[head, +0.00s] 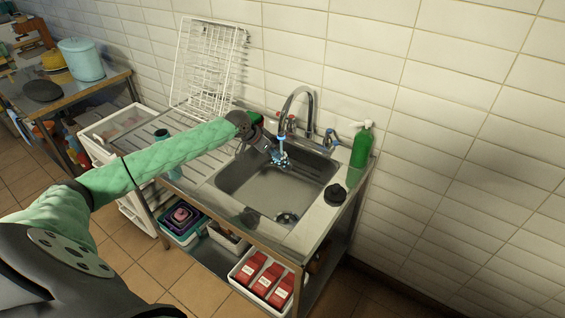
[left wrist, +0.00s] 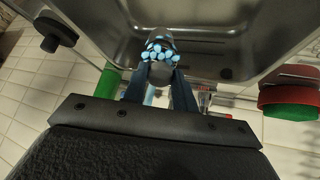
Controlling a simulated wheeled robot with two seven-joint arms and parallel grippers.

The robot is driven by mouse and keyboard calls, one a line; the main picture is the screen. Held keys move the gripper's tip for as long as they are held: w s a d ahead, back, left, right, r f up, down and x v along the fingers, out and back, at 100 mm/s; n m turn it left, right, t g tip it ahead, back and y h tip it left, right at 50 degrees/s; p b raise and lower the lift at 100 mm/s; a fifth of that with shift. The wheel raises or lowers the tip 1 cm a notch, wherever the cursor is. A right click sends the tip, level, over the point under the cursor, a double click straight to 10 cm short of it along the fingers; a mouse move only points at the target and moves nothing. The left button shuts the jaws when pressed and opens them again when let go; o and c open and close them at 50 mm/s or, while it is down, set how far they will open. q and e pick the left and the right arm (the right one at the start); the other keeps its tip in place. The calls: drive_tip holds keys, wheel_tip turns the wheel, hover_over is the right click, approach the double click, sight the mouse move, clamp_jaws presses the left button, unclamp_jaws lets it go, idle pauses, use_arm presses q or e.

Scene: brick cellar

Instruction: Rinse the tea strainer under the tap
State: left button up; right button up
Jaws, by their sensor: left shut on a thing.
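My left gripper (head: 269,149) reaches in from the left over the back of the steel sink (head: 250,196). It is shut on a small grey, rounded thing, seemingly the tea strainer (left wrist: 161,73), between the fingertips in the left wrist view. Its shape is mostly hidden by the fingers and by pale blue blobs of water (left wrist: 162,50). In the head view the water (head: 281,157) shows in a blue-white cluster below the spout of the chrome tap (head: 298,93), at the fingertips. The sink basin also shows behind the gripper in the left wrist view (left wrist: 225,40). My right gripper is not in view.
A green pump bottle (head: 361,147) and a black stopper-like thing (head: 335,194) stand on the sink's right rim. A white wire rack (head: 208,60) leans on the wall at the back left. A red and green thing (left wrist: 290,101) lies near the gripper.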

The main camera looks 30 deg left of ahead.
use_arm(q)
drive_tip(key=shift+s+p, duration=2.65)
drive_tip(key=shift+s, duration=2.85)
wheel_tip(320, 180, up, 12)
drive_tip(key=p, duration=0.5)
drive_tip(key=shift+a, duration=0.45)
